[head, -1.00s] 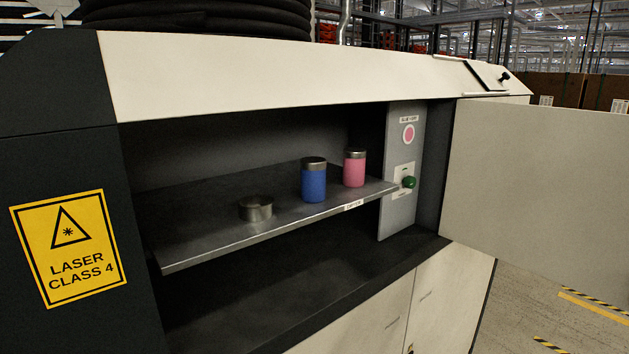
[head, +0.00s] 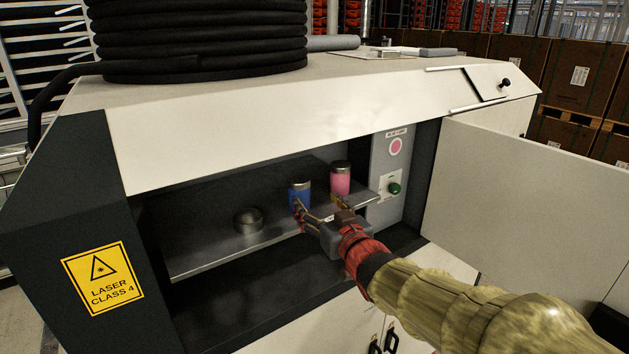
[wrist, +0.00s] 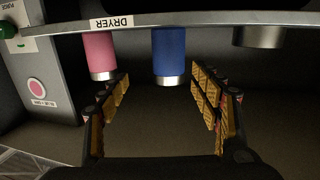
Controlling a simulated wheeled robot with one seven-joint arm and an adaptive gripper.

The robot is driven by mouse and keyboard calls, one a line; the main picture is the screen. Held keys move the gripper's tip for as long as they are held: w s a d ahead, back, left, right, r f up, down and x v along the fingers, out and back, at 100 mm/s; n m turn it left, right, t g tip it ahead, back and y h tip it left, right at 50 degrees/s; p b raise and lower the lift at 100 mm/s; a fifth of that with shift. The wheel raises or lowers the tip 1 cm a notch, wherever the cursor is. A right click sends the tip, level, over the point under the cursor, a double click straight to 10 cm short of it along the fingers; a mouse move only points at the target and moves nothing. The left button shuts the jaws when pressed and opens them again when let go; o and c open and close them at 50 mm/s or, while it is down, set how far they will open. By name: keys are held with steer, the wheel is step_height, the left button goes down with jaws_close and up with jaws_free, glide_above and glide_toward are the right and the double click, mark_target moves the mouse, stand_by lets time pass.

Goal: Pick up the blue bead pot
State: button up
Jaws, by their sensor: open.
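The blue bead pot (head: 299,189), with a metal lid, stands upright on the grey shelf (head: 213,258) inside the open cabinet. A pink pot (head: 340,181) stands just right of it. My gripper (head: 318,207) is open and empty in front of the shelf; one finger overlaps the blue pot's lower part in the head view. The wrist view is upside down: the blue pot (wrist: 169,52) lies ahead, between the lines of the two spread fingers (wrist: 160,82). The pink pot (wrist: 99,52) is close to the left finger's tip there. I cannot tell any contact.
A low round metal tin (head: 248,220) sits left on the shelf. A panel with a green knob (head: 394,189) and pink round mark stands at the right. The open door (head: 535,185) is on the right, and the cabinet's top panel (head: 270,127) overhangs the shelf.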

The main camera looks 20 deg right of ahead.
mark_target(299, 185)
steer(key=shift+w+a+r+t+y, duration=0.2)
steer(key=shift+w+a, duration=0.1)
steer(key=shift+w, duration=0.2)
steer(key=shift+w+a+r+t+y, duration=0.1)
steer(key=shift+w+a+r+y, duration=0.15)
steer(key=shift+w, duration=0.25)
steer(key=shift+w+a+f+p, duration=0.1)
steer(key=shift+w+a+p, duration=0.2)
steer(key=shift+w, duration=0.9)
steer(key=shift+w+a+r+p, duration=0.1)
steer(key=shift+w+p, duration=0.3)
steer(key=shift+w, duration=0.75)
steer(key=shift+w+a+f+p, duration=0.1)
steer(key=shift+w+a+p, duration=0.2)
steer(key=shift+w, duration=0.9)
steer(key=shift+s+d, duration=0.1)
steer(key=shift+c, duration=1.3)
steer(key=c, duration=1.1)
steer(key=shift+c, duration=0.3)
